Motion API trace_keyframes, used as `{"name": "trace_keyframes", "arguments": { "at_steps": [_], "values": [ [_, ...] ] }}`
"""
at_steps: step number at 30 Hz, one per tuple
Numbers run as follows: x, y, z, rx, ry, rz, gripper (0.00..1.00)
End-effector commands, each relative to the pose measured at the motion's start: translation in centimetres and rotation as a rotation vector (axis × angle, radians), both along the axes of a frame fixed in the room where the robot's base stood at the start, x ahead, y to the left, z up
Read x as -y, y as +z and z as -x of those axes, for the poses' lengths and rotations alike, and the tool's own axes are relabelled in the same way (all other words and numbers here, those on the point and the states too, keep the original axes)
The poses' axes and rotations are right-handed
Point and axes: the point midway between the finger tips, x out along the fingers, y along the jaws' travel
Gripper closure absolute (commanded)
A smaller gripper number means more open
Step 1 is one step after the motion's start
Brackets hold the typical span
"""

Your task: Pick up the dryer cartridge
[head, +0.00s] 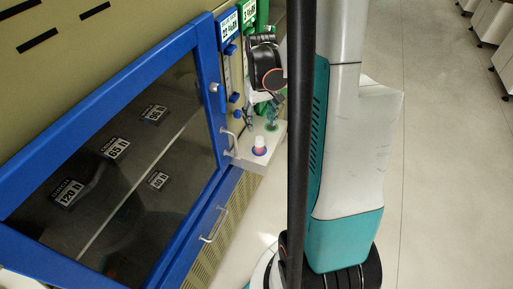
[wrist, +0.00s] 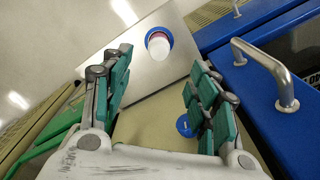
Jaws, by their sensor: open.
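The likely dryer cartridge (head: 259,143) is a small white cylinder with a pinkish-red band. It stands in a blue ring on a pale metal shelf (head: 245,161) at the side of a blue-framed cabinet. In the wrist view the cartridge (wrist: 158,45) is seen near the top middle, its white end facing the camera. My gripper (head: 260,118) is open, its teal fingers spread apart, above and behind the cartridge in the head view. In the wrist view the gripper (wrist: 158,68) has nothing between its fingers; the cartridge lies beyond the fingertips, apart from them.
The cabinet's dark glass door (head: 120,165) has labels behind it. A metal handle (wrist: 265,70) stands out close to the right finger, and another handle (head: 214,224) is lower down. A blue knob (wrist: 184,125) shows between the fingers. Open floor (head: 450,180) lies to the right.

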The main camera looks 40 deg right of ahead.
Motion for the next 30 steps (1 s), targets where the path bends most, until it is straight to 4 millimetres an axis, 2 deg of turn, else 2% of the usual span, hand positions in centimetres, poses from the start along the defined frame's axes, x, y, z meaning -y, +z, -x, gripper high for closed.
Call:
{"name": "trace_keyframes", "arguments": {
  "at_steps": [1,6,9,17,25,30],
  "values": [
    [0.0,-1.5,-0.1,0.0,0.0,0.0,0.46],
    [0.0,-4.5,-0.1,0.0,0.0,0.0,0.46],
    [0.0,-5.6,-0.1,0.0,0.0,0.0,0.46],
    [0.1,-6.8,-0.1,0.0,0.0,0.0,0.46],
    [0.3,-10.7,-0.4,0.0,0.0,0.0,0.46],
    [0.2,-11.3,-0.4,0.0,0.0,0.0,0.46]
  ]
}}
